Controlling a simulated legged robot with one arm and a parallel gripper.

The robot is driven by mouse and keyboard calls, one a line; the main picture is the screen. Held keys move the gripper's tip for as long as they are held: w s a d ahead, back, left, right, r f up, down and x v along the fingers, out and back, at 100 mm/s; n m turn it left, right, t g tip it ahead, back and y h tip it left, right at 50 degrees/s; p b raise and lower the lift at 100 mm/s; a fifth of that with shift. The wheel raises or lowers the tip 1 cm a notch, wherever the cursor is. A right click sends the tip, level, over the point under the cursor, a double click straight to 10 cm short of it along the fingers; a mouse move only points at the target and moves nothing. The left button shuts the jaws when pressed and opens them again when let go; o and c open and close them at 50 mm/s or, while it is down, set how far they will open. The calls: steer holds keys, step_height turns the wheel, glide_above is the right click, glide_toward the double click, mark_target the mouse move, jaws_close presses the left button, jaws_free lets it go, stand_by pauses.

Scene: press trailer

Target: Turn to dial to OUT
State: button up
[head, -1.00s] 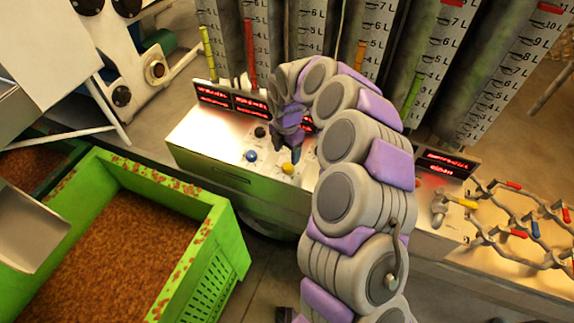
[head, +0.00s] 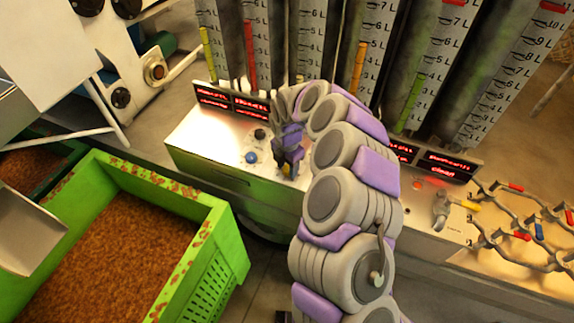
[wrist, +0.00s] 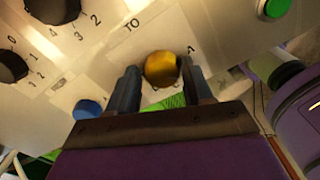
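A yellow knob (wrist: 161,69) sits on the pale panel below a "TO" marking (wrist: 131,26) in the wrist view. My gripper (wrist: 160,85) is open, one dark finger on each side of this knob. A thin gap shows at the left finger; I cannot tell whether the right one touches. In the head view my gripper (head: 289,168) is over the panel's front edge and hides most of the yellow knob. Other markings near the knob are partly covered, and I cannot read an OUT label.
A blue knob (wrist: 88,110) is left of the fingers. Black numbered dials (wrist: 53,8) and a green button (wrist: 272,9) are near. Graduated columns (head: 308,40) stand behind the panel (head: 210,140). A green crate (head: 225,235) stands in front, left.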

steer(key=shift+d, duration=0.1)
steer(key=c, duration=0.7)
